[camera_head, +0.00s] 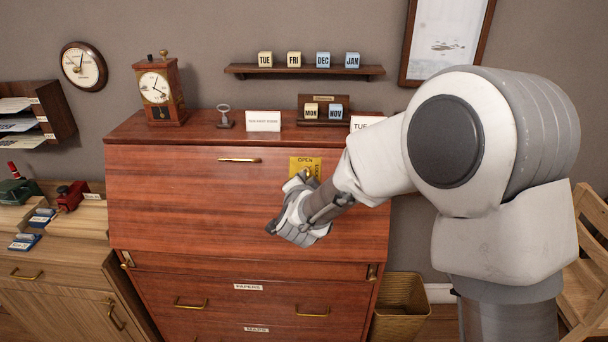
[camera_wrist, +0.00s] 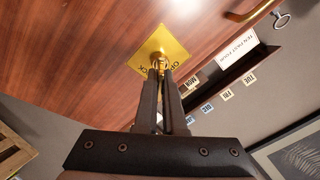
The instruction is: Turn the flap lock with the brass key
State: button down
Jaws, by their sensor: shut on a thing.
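The flap (camera_head: 180,205) is the closed reddish wooden front of the bureau. A yellow plate (camera_head: 300,162) with the words OPEN and LOCK sits near its top edge. The plate also shows in the wrist view (camera_wrist: 178,50). My gripper (camera_head: 308,180) is in front of the plate, and in the wrist view its dark fingers (camera_wrist: 161,72) reach up to the plate's middle. They are shut on the brass key (camera_wrist: 158,58), of which only a small part shows between and above the fingertips. The key's tip and the keyhole are hidden, so I cannot tell how deep it sits.
A brass handle (camera_head: 240,160) is on the flap left of the plate. A clock (camera_head: 160,90), a small grey stand with a ring (camera_head: 225,118) and a white card (camera_head: 263,121) stand on the bureau top. A waste bin (camera_head: 402,308) stands at the bureau's right.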

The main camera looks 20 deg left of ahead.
jog(key=shift+w+a+r+g+h+p, duration=0.15)
jog(key=shift+r+g+p, duration=0.3)
jog(key=shift+p, duration=1.6)
jog(key=shift+w+d+r+g+h+p, duration=0.2)
jog(key=shift+g+p, duration=0.45)
jog(key=shift+p, duration=1.35)
jog(key=shift+f+m+b, duration=0.15)
jog(key=shift+m+b, duration=0.15)
jog(key=shift+b, duration=0.15)
dwell(0.6)
jog(key=m+b, duration=0.2)
jog(key=shift+m+b, duration=0.3)
jog(key=shift+b, duration=0.1)
dwell(0.5)
